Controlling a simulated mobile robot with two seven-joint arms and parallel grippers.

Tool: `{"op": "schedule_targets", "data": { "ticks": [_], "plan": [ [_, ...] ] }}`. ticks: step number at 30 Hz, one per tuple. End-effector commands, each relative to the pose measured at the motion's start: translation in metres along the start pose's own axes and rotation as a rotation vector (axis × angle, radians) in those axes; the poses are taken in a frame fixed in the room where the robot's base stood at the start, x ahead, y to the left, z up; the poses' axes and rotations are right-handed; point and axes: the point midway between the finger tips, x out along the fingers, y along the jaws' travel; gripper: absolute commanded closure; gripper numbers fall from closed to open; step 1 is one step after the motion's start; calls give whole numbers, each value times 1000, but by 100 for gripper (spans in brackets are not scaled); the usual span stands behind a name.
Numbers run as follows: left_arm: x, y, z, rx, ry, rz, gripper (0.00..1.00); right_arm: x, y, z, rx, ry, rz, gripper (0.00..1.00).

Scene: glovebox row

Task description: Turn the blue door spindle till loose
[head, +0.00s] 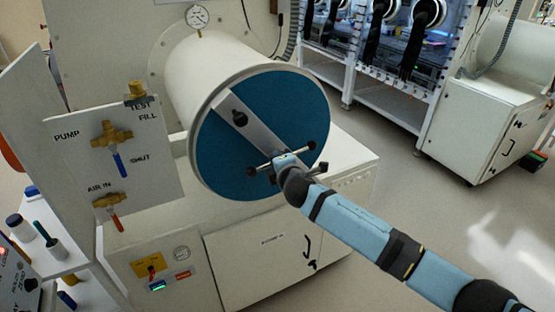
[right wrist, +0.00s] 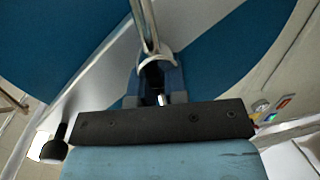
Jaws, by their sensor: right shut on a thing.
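The blue round door (head: 220,155) closes the white cylindrical chamber, with a grey bar (head: 256,128) running diagonally across it. The door spindle (head: 253,171) sits low on this bar as a metal cross handle with black knobs. My right gripper (head: 282,161) reaches it from the lower right and is shut on the spindle handle. In the right wrist view, a metal spindle arm (right wrist: 147,25) and ring stand at my blue fingers (right wrist: 155,80). The fingers and palm hide part of the handle. One black knob (right wrist: 53,151) shows at lower left. My left gripper is out of view.
A valve panel (head: 160,190) with brass valves and blue and red levers stands left of the chamber. A dial gauge (head: 197,17) sits on top. Bottles (head: 20,228) stand on a shelf at lower left. Open floor (head: 390,190) lies to the right.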

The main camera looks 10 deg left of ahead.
Motion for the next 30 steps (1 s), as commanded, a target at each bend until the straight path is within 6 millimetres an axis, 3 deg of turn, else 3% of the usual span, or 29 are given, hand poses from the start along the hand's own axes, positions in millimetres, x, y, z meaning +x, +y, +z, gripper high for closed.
{"op": "schedule_targets", "data": {
  "ticks": [18,30],
  "plan": [
    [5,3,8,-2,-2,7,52,2,-10,2,-565,-112,63,100],
    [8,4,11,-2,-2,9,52,3,-13,5,-817,-164,92,100]
  ]
}}
